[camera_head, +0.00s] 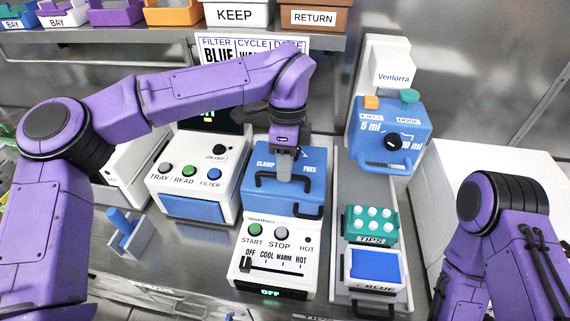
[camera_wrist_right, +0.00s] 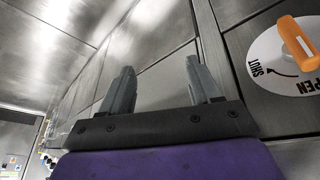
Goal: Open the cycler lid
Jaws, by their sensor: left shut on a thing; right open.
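The cycler (camera_head: 273,262) is a white unit with START and STOP buttons and an OFF/COOL/WARM/HOT slider. Its blue lid (camera_head: 262,200), marked CLAMP and FREE, lies at the back of it with a black bar handle across the front. My left gripper (camera_head: 285,176) points down from above and is shut on the lid handle (camera_head: 268,176). The fingers hide part of the handle and the lid marking. The lid looks shut. My right gripper (camera_wrist_right: 160,95) shows in the right wrist view, open and empty, before metal wall panels.
A reader unit (camera_head: 190,180) stands left of the cycler. A blue dispenser (camera_head: 390,135), a green tips rack (camera_head: 369,227) and a blue block (camera_head: 376,266) stand right. An orange knob (camera_wrist_right: 299,42) marked SHUT/OPEN shows in the right wrist view. Bins line the shelf above.

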